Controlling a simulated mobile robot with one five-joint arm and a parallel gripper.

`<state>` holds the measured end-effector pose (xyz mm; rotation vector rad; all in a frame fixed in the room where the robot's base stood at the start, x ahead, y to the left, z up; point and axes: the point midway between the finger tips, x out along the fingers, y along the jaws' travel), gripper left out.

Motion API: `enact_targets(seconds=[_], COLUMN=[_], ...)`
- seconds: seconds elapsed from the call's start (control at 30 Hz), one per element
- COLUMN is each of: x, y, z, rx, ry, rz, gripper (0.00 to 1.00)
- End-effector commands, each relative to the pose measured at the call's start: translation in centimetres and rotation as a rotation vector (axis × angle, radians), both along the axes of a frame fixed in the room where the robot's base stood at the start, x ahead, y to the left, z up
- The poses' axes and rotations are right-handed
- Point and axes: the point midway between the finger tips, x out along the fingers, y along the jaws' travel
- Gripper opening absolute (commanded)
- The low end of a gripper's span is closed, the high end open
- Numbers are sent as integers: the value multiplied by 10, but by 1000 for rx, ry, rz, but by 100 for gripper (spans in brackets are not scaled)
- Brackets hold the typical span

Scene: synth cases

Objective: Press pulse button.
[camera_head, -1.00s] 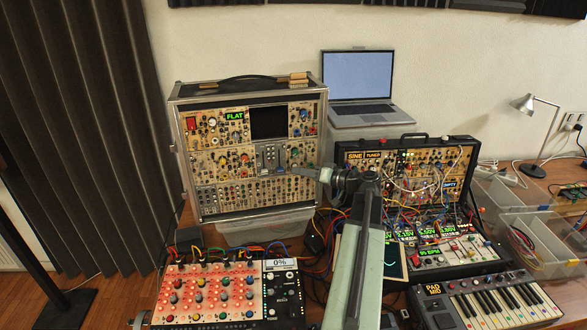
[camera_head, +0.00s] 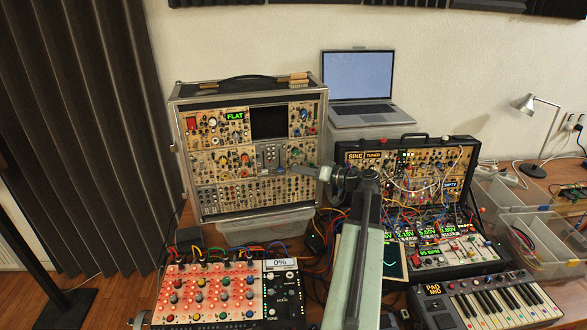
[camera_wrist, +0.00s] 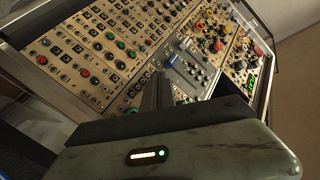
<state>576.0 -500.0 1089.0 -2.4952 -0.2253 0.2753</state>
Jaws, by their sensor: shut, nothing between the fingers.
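The left modular case (camera_head: 250,205) stands upright, its panel full of knobs, jacks and buttons. A green display on it reads FLAT (camera_head: 235,116). I cannot tell which control is the pulse button, as labels are too small to read.
The right case (camera_head: 415,157) with patch cables stands right of my arm. A red-lit button panel (camera_head: 213,291), a small keyboard (camera_head: 495,302) and a laptop (camera_head: 358,78) are around. Loose cables lie between the cases. Clear bins (camera_head: 540,225) stand at right.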

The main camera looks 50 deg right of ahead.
Motion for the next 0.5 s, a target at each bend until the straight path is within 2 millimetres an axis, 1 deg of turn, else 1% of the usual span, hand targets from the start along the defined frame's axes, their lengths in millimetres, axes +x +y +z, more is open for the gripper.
enact_targets(seconds=[0.2, 0.5], x=[-8, -10], y=[6, 6], z=[0, 0], rx=[0, 0], ry=[0, 0], rz=[0, 0], gripper=[0, 0])
